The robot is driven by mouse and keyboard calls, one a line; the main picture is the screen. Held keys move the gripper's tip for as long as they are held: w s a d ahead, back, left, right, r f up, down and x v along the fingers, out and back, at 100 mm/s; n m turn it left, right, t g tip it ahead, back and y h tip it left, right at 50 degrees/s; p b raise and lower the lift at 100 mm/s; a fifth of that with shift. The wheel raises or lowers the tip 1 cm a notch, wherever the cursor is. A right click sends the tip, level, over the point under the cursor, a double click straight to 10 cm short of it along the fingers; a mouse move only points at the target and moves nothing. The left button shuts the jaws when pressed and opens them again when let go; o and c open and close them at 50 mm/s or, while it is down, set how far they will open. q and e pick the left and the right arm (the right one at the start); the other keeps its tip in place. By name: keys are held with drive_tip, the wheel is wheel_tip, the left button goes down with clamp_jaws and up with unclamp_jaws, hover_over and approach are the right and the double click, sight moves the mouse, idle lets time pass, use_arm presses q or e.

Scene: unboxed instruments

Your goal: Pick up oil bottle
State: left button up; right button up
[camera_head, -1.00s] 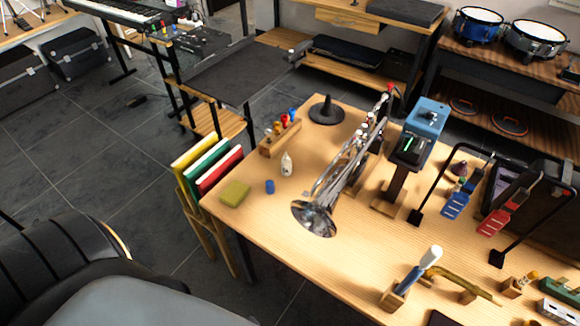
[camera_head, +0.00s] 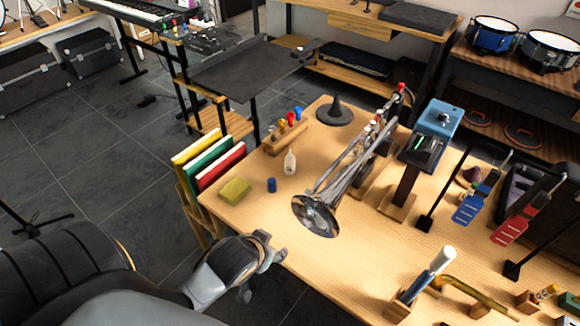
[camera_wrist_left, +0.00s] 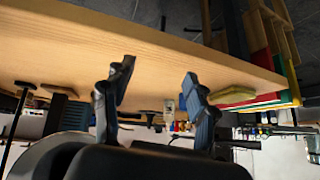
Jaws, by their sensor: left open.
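The oil bottle (camera_head: 290,162) is a small whitish bottle with a narrow tip. It stands upright on the wooden table, left of the trumpet's bell. My left gripper (camera_head: 272,247) is open and empty at the table's near left edge, well short of the bottle. In the left wrist view the scene appears upside down, and the two spread fingers (camera_wrist_left: 158,72) have nothing between them. My right gripper is not in view.
A blue cap-like piece (camera_head: 271,185) and a yellow-green block (camera_head: 235,190) lie near the bottle. A wooden holder with colored pieces (camera_head: 286,138) is behind it. The trumpet (camera_head: 316,214) stands to the right. The table's near left part (camera_head: 265,215) is clear.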

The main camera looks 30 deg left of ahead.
sight(288, 163)
use_arm(q)
drive_tip(key=w+a+t, duration=0.1)
drive_tip(key=w, duration=0.1)
drive_tip(key=w+a+r+t, duration=0.1)
drive_tip(key=w+a, duration=0.1)
drive_tip(key=w, duration=0.1)
drive_tip(key=w+a+n+t+y, duration=0.1)
drive_tip(key=w+a, duration=0.1)
drive_tip(key=shift+w+r, duration=0.3)
drive_tip(key=shift+r, duration=0.1)
drive_tip(key=w+a+t, duration=0.1)
drive_tip(key=w, duration=0.3)
drive_tip(key=w+a+t, duration=0.1)
drive_tip(key=w+a, duration=0.1)
drive_tip(key=w, duration=0.2)
drive_tip(key=w+a+r+n+t, duration=0.1)
drive_tip(key=w+a, duration=0.1)
drive_tip(key=w, duration=0.3)
drive_tip(key=shift+w+a, duration=0.1)
drive_tip(key=shift+x, duration=1.1)
drive_tip(key=x, duration=0.4)
drive_tip(key=shift+p, duration=0.35)
drive_tip(key=shift+r, duration=0.1)
clamp_jaws()
